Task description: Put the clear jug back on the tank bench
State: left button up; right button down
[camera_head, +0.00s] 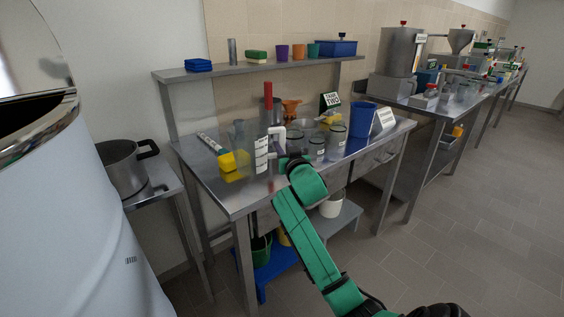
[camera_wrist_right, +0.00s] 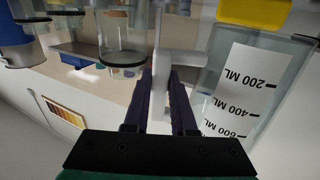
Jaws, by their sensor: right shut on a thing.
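The clear jug (camera_head: 261,157) has a white volume label and a pale handle. It stands upright at the front part of the tank bench (camera_head: 240,197). In the right wrist view the jug (camera_wrist_right: 245,90) fills the right side, its scale upside down. My right gripper (camera_head: 286,163) is shut on the jug's handle, which shows between the dark fingers in the wrist view (camera_wrist_right: 163,95). I cannot tell whether the jug's base touches the bench top. My left gripper is not in view.
Several glass beakers (camera_head: 317,147) stand just right of the jug, with a blue container (camera_head: 362,118) beyond. A yellow block (camera_head: 228,161) lies to the left. A shelf (camera_head: 260,67) runs above the back. The front left corner of the bench is clear.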

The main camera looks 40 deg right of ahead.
jog(key=shift+f, duration=2)
jog(key=shift+f+b, duration=0.15)
jog(key=shift+b, duration=0.2)
jog(key=c, duration=0.7)
grip_release()
jog(key=shift+c, duration=0.2)
jog(key=v, duration=1.2)
